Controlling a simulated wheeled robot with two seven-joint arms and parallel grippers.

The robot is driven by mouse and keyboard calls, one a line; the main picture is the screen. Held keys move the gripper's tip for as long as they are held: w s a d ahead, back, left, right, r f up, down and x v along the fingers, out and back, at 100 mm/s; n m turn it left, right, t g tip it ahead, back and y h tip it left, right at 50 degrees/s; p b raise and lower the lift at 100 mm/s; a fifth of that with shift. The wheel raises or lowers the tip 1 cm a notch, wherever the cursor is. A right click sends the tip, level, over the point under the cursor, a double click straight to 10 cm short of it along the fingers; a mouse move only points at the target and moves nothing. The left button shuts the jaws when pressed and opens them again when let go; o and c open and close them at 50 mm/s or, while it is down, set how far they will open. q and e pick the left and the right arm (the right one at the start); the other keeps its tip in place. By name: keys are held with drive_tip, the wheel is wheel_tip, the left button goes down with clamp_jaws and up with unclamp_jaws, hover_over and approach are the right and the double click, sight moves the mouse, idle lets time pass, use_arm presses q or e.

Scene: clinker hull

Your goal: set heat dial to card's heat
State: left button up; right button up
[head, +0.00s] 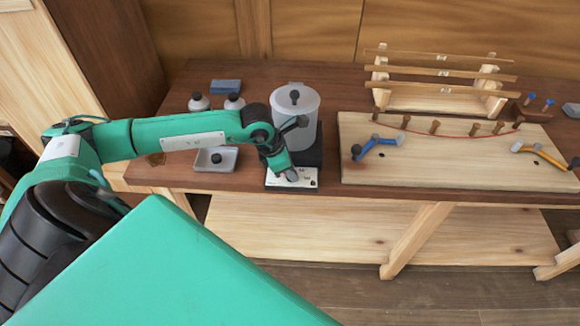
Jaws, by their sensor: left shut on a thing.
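The heat dial (292,177) is a small grey knob on a white control panel (308,183) at the front edge of the bench. The panel sits in front of a black base that carries a translucent white pot. My left gripper (289,172) reaches down from above and is shut on the dial. The gripper hides part of the dial, and the panel's marks are too small to read, so its setting cannot be told. I cannot make out a heat card for certain. My right gripper is not in view.
The lidded pot (296,108) stands right behind the panel. A grey tray (214,160), white bottles (198,102) and a blue block (226,86) lie to the left. A pale board (450,160) with pegs and clamps fills the right, before a plank rack (440,88).

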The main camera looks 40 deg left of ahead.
use_arm(q)
drive_tip(key=m+b, duration=0.2)
drive_tip(key=b, duration=0.1)
drive_tip(key=shift+w+a+f+m+g+h, duration=0.1)
drive_tip(key=shift+w+f+m+g+h, duration=0.05)
drive_tip(key=shift+f+m+g+h, duration=0.2)
drive_tip(key=shift+r+m+g+h+b, duration=0.25)
drive_tip(key=shift+m+g+b, duration=0.1)
drive_tip(key=shift+m+b, duration=0.7)
drive_tip(key=shift+r+m+g+b, duration=0.1)
drive_tip(key=shift+m+g+b, duration=0.2)
drive_tip(key=shift+m+b, duration=0.35)
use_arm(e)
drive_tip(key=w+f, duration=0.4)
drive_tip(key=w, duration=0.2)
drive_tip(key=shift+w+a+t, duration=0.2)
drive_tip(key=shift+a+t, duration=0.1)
use_arm(q)
drive_tip(key=o, duration=1)
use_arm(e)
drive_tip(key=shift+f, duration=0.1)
